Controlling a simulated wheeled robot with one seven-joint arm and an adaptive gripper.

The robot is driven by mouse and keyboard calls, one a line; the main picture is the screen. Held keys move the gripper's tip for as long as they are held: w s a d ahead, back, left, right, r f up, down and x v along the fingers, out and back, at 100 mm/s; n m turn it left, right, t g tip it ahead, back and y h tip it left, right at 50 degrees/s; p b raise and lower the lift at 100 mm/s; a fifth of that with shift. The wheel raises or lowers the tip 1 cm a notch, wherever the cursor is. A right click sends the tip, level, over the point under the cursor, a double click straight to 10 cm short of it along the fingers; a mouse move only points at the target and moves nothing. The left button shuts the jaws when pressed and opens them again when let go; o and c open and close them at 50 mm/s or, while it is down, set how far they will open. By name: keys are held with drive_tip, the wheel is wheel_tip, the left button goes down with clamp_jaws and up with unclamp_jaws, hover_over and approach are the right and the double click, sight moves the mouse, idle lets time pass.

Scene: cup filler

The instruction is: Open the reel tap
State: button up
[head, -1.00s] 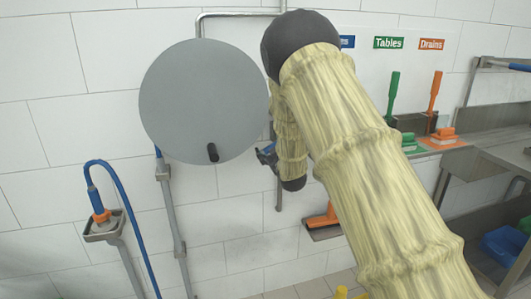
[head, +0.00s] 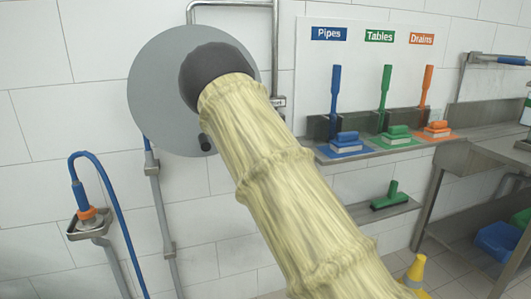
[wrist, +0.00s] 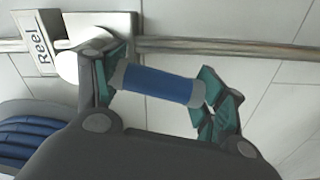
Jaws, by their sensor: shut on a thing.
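The reel tap's blue handle (wrist: 155,85) shows in the wrist view as a short bar with grey ends. It lies between the teal fingertips of my gripper (wrist: 163,88), which is shut on it, one finger at each end. A white tag reading "Reel" (wrist: 42,46) is on the metal pipe (wrist: 230,46) to the upper left of the handle. In the head view, my arm covers my gripper and the tap handle. The round grey reel (head: 158,95) is partly covered by my arm.
A blue hose (head: 120,215) hangs at the left, with its nozzle (head: 82,205) in a wall holder. To the right, blue, green and orange brushes stand on a metal shelf (head: 335,155). A yellow cone (head: 415,272) is at the lower right.

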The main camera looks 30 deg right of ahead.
drive_tip(key=shift+s+d+f+n, duration=0.15)
drive_tip(key=shift+d+f+n, duration=0.15)
drive_tip(key=shift+n, duration=0.1)
drive_tip(key=shift+d, duration=0.1)
drive_tip(key=o, duration=1)
drive_tip(key=shift+o, duration=0.9)
drive_tip(key=shift+s+r, duration=0.1)
drive_tip(key=shift+s, duration=0.05)
drive_tip(key=v, duration=1.1)
drive_tip(key=shift+s, duration=0.4)
